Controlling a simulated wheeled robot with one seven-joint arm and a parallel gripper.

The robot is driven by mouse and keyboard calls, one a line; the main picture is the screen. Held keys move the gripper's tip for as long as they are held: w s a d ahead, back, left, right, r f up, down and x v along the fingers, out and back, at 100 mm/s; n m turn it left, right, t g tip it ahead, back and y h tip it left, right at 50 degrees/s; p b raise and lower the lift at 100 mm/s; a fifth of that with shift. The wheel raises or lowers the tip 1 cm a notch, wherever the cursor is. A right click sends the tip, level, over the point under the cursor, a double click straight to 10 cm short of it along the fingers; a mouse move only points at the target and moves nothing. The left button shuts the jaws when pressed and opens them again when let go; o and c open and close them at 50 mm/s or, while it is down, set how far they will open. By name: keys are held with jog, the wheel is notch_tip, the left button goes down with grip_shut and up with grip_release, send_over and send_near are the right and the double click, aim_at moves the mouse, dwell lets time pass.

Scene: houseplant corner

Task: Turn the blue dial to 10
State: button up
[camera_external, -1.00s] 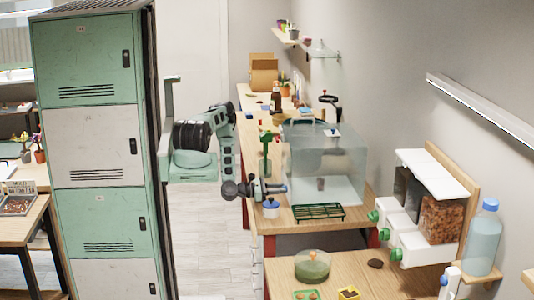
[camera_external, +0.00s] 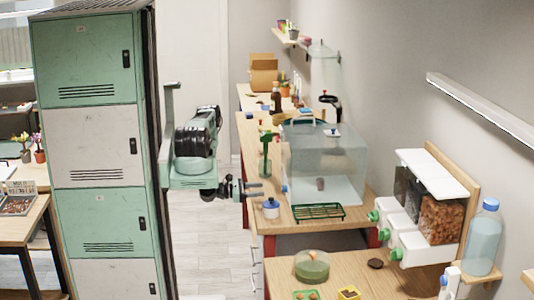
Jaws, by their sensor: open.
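A small blue part (camera_external: 284,189), which looks like the blue dial, sits at the lower left edge of the clear tank (camera_external: 345,165). Its markings are too small to read. My gripper (camera_external: 258,190) is open and empty, level with the blue part and a short way to its left, fingers pointing right toward the tank. The gripper and blue part are apart. A white jar with a blue knob (camera_external: 270,209) stands on the wooden counter just below and to the right of the gripper.
Dispensers with green knobs (camera_external: 395,254) stand at the right. The floor left of the counter is clear.

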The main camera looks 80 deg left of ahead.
jog(key=s+b, duration=0.1)
jog(key=s, duration=0.7)
jog(key=shift+s+b, duration=0.25)
jog(key=shift+b, duration=0.1)
jog(key=shift+w, duration=0.1)
jog(key=d+r+m+g+h, duration=0.4)
jog(key=d+m+g+h, duration=0.15)
jog(key=m+g, duration=0.55)
jog(key=d+r+m+g+h, duration=0.4)
jog(key=d+m+g, duration=0.3)
jog(key=m+g, duration=0.45)
jog(key=w+d+r+m+t+y, duration=0.3)
jog(key=w+r+m+t+y, duration=0.4)
jog(key=w+r+m+y, duration=0.45)
jog(key=s+a+n+g, duration=0.1)
jog(key=s+a+n, duration=0.3)
jog(key=a, duration=0.5)
jog(key=s+a+n+g+h, duration=0.1)
jog(key=s+a+n, duration=0.2)
jog(key=s+a, duration=0.4)
jog(key=shift+s+a+n, duration=0.2)
jog(key=shift+a+n, duration=0.2)
jog(key=shift+a, duration=0.8)
